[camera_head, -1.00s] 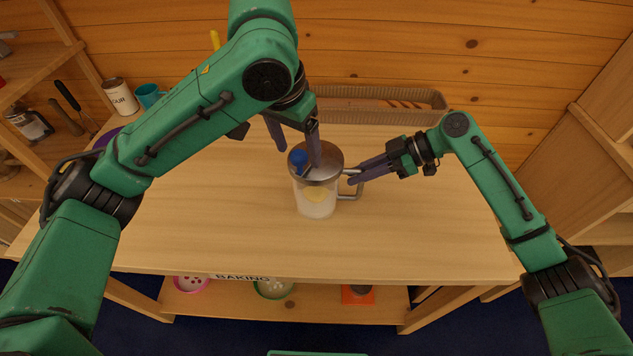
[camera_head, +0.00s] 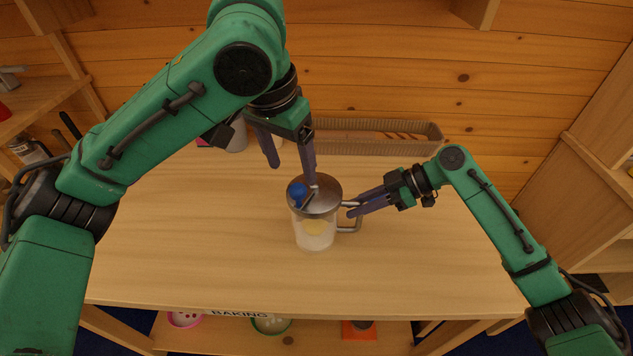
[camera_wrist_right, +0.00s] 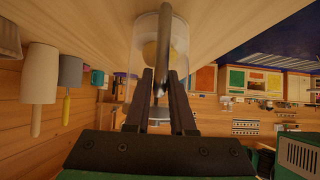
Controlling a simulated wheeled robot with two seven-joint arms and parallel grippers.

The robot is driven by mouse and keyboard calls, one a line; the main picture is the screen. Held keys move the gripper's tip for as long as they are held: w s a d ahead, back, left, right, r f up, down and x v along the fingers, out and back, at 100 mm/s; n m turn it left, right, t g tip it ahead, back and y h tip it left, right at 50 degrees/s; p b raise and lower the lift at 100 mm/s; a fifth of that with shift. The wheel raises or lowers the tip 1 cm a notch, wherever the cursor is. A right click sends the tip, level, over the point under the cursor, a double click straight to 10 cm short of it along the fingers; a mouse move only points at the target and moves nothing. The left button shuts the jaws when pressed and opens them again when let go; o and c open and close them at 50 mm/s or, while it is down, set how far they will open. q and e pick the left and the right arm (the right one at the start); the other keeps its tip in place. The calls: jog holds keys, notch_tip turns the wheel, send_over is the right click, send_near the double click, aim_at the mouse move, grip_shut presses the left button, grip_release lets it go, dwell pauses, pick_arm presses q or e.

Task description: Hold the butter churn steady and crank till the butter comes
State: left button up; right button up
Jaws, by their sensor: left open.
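The butter churn (camera_head: 316,243) stands upright on the table, a clear jar with white liquid and a pale yellow lump inside. Its grey metal lid (camera_head: 325,199) carries a crank with a blue knob (camera_head: 298,191) at the lid's left side. My left gripper (camera_head: 292,176) is open above the lid; one finger reaches down behind the crank, and I cannot tell if it touches. My right gripper (camera_head: 357,207) is at the churn's side handle (camera_head: 348,229). In the right wrist view the handle (camera_wrist_right: 167,45) runs between its fingers, which look closed on it.
The wooden table (camera_head: 190,240) is clear around the churn. A long tray (camera_head: 372,140) lies along the back by the log wall. A pale canister (camera_head: 237,138) stands behind my left arm. Bowls (camera_head: 270,325) sit on the shelf below, and shelving is at both sides.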

jog(key=o, duration=0.3)
